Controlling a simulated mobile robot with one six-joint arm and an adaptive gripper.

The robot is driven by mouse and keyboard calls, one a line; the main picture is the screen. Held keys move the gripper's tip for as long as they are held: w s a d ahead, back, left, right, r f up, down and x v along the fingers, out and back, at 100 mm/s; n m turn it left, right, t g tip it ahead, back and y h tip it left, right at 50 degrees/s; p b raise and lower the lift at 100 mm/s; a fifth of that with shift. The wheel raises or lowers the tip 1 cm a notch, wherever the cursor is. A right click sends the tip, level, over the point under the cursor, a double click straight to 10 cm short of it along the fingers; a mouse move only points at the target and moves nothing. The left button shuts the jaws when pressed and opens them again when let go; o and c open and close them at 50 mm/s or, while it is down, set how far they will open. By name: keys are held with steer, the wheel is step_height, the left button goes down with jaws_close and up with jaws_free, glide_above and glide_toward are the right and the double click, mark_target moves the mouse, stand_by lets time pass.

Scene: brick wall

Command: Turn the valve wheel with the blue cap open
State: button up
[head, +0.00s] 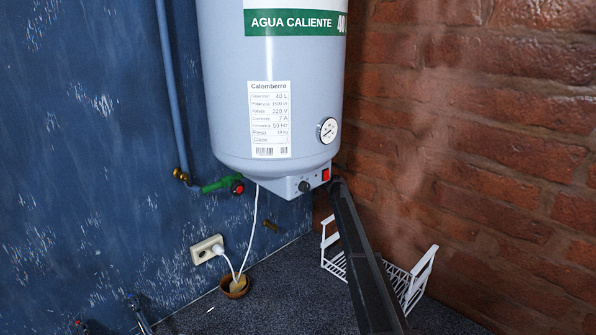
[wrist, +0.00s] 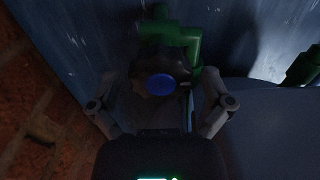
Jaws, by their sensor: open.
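In the wrist view, the valve wheel (wrist: 142,78) is dark, with a round blue cap (wrist: 161,84) at its centre. It sits on a green valve body and pipe (wrist: 180,34) against the blue wall. My gripper (wrist: 162,90) is open, with one finger on each side of the wheel. I cannot tell whether the fingers touch its rim. In the head view, the blue-capped wheel and my gripper are hidden behind the water heater (head: 225,100). A green valve with a red cap (head: 237,187) shows at the heater's lower left.
My dark arm passes below the heater's right side, close to the brick wall (head: 480,130). A socket (head: 207,249) with a white cable and a small pot (head: 236,287) are at lower left.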

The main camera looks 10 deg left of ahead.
steer(key=shift+w+a, duration=0.2)
steer(key=shift+a, duration=0.05)
steer(key=c, duration=1)
steer(key=shift+c, duration=0.2)
